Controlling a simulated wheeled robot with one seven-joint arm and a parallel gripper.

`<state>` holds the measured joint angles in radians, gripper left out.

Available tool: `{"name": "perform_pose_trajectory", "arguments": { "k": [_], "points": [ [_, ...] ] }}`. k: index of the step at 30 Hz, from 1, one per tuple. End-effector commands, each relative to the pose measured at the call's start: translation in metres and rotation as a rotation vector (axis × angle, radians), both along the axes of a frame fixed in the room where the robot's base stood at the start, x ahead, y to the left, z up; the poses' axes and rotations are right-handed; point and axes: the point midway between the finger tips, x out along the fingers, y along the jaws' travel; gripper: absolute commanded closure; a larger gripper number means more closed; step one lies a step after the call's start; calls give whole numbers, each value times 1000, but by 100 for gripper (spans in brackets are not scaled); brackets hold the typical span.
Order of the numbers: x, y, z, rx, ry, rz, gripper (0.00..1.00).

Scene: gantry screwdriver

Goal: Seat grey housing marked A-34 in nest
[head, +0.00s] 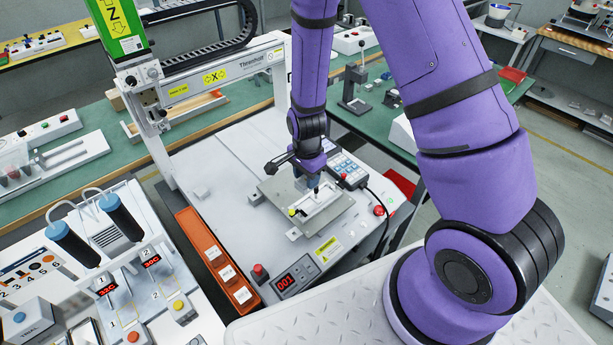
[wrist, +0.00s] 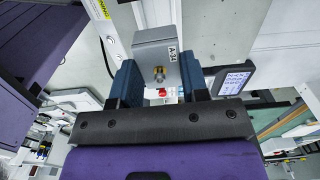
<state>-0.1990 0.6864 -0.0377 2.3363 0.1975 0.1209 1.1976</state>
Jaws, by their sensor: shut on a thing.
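The grey housing marked A-34 (wrist: 155,50) is between the two dark blue fingers of my gripper (wrist: 160,82) in the wrist view. My gripper is shut on it. A brass-coloured fitting shows on the housing's face. In the head view my gripper (head: 314,186) points down over the grey fixture plate (head: 338,216) on the machine bed. A pale nest (head: 321,204) with a yellow spot at its left end sits on this plate, just below the gripper. My gripper and arm mostly hide the housing in the head view, so I cannot tell whether it touches the nest.
An orange tray (head: 190,227) with several white-labelled parts lies left of the plate. A keypad pendant (head: 347,168) is close behind the gripper on the right. The gantry frame (head: 225,72) stands behind. A control box showing 001 (head: 296,277) is at the front.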

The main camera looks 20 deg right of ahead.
Motion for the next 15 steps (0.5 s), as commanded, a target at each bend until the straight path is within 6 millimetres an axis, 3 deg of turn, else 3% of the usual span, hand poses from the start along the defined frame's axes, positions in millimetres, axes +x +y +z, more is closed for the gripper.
{"name": "perform_pose_trajectory", "arguments": {
  "k": [8,15],
  "points": [
    [-3,1,-9,-1,2,-35,87],
    [-3,1,-29,-1,2,-35,87]
  ]
}}
